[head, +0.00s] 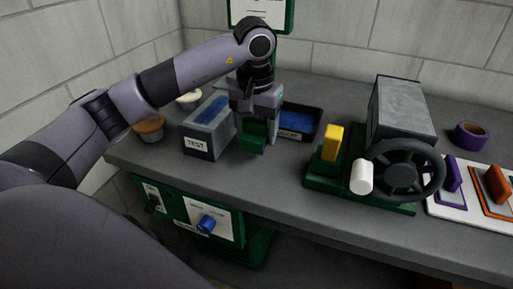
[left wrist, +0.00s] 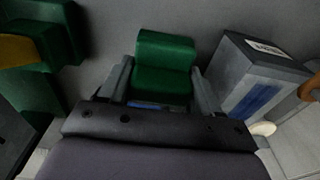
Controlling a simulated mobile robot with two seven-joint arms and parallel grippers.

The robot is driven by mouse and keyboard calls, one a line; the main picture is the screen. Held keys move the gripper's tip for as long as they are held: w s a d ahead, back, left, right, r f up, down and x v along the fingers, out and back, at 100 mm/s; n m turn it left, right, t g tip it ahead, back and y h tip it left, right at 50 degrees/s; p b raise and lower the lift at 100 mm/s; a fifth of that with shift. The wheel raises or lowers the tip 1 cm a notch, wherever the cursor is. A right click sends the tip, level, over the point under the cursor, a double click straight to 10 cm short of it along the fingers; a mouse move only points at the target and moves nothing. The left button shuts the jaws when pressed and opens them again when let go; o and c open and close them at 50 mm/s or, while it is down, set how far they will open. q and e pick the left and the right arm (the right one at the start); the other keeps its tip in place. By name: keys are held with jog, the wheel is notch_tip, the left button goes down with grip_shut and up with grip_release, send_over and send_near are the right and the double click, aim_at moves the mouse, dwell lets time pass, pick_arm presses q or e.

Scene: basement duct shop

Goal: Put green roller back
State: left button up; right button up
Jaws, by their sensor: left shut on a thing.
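My left gripper (head: 256,118) points down over the bench and is shut on the green roller (head: 253,138). In the left wrist view the green roller (left wrist: 165,68) sits between the two fingers of my left gripper (left wrist: 161,90). It looks like a green block with a rounded end. It is between the grey TEST box (head: 199,146) and the dark blue-lined tray (head: 317,125). Whether it touches the bench is not clear. A white board (head: 459,211) at the right carries a purple piece (head: 452,173) and an orange piece (head: 496,184) on outlined places; the picture edge cuts it off. My right gripper is not in view.
A green-based machine with a black handwheel (head: 404,171), white knob (head: 361,177) and yellow block (head: 332,142) stands mid-bench. A purple tape roll (head: 470,135) lies behind the board. An orange-brown bowl (head: 150,128) stands at the left. The bench front (head: 260,182) is clear.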

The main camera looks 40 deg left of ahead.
aim_at(256, 121)
pick_arm(q)
notch_tip(256, 121, down, 5)
jog(key=shift+f, duration=0.15)
dwell(0.3)
jog(key=shift+f, duration=0.2)
jog(key=o, duration=1.3)
jog(key=shift+r, duration=0.15)
jog(key=shift+r, duration=0.2)
jog(key=r, duration=1.1)
jog(key=shift+s+d+r, duration=0.2)
jog(key=shift+s+r, duration=0.2)
